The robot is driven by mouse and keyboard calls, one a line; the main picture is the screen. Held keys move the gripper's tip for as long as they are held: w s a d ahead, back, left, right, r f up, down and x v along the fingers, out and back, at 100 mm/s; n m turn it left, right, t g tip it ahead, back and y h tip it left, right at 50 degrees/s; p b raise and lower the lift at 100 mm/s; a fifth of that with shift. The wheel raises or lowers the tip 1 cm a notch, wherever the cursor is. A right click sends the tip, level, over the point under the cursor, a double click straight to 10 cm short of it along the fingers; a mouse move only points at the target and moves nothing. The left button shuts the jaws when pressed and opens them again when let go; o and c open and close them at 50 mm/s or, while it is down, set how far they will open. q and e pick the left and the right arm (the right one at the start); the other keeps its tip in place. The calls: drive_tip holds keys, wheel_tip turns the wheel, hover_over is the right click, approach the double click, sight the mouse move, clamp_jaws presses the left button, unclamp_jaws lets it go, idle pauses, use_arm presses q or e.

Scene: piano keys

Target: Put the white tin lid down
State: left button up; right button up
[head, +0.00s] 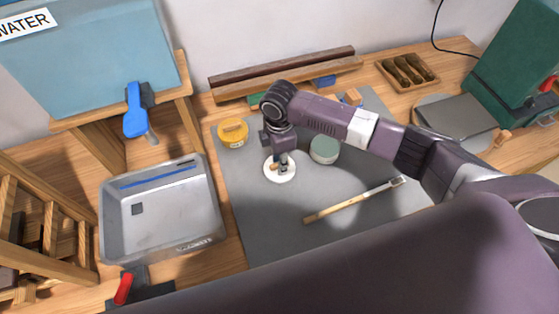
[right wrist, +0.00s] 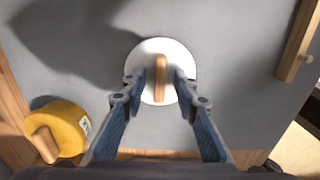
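The white tin lid (head: 270,178) appears to lie flat on the grey mat (head: 240,225), just left of the green-topped round tin (head: 324,148). In the right wrist view the lid (right wrist: 160,48) is a white disc with an upright wooden grip (right wrist: 160,78) at its middle. My right gripper (head: 281,165) points down over the lid. In the right wrist view its fingertips (right wrist: 161,80) stand on either side of the wooden grip, with a visible gap on each side. My left gripper is out of view.
A yellow tin (head: 232,133) stands left of the lid. A wooden-handled tool (head: 350,201) lies to the right. A grey metal tray (head: 160,225) is at the left, beneath a blue tap (head: 135,120). The mat's front is mostly clear.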

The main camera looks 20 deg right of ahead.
drive_tip(key=shift+r, duration=0.1)
wheel_tip(320, 180, up, 12)
drive_tip(key=b, duration=0.1)
drive_tip(key=shift+b, duration=0.35)
idle(0.5)
